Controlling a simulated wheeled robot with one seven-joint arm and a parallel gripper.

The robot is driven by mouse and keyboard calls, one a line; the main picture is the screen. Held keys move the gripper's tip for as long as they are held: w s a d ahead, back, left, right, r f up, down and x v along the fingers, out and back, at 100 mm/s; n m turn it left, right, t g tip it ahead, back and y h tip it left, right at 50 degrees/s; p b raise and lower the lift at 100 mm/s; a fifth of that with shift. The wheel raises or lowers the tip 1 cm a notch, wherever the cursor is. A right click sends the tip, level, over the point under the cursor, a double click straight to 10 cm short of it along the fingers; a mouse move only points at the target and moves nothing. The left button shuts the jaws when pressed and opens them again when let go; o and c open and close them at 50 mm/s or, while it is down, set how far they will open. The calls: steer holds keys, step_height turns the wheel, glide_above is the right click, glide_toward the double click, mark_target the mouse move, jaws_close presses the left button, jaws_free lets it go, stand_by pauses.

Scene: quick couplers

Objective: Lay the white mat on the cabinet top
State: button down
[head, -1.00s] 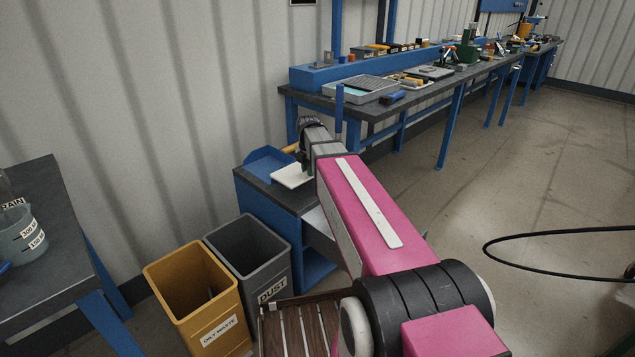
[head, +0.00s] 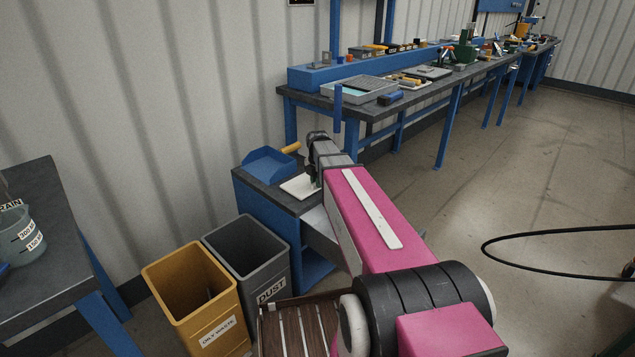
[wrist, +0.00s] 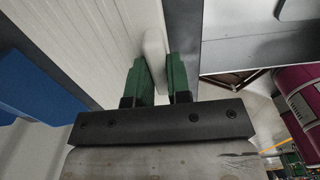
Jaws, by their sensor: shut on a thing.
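The white mat (head: 297,188) shows in the head view as a small pale slab at the top of the blue cabinet, near its front edge. It lies roughly level; I cannot tell whether it touches the dark cabinet top (head: 262,182) or hangs just above it. My gripper (head: 314,182) is at the mat's right end, partly hidden by my arm. In the wrist view, the green fingers of my gripper (wrist: 161,72) are shut on the white mat (wrist: 154,48), whose rounded edge shows between them.
A blue open bin (head: 270,163) with an orange-yellow handle behind it stands on the cabinet's back part, close behind the mat. A grey dust bin (head: 247,250) and a yellow oily-waste bin (head: 193,290) stand in front. A long workbench (head: 375,111) is behind to the right.

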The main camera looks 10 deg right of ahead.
steer(key=c, duration=1.1)
jaws_free()
steer(key=shift+f, duration=0.1)
step_height(320, 180, up, 12)
steer(key=shift+s+a+f+m, duration=0.5)
steer(key=shift+s+f+m, duration=2.65)
steer(key=shift+s+m, duration=0.75)
steer(key=shift+s+a+f+m, duration=0.5)
steer(key=shift+s+f+m, duration=2.75)
steer(key=shift+m, duration=1.1)
steer(key=shift+s+a+f+m, duration=0.5)
steer(key=shift+s+f+m, duration=2.55)
steer(key=shift+s+m, duration=0.9)
steer(key=shift+w, duration=0.2)
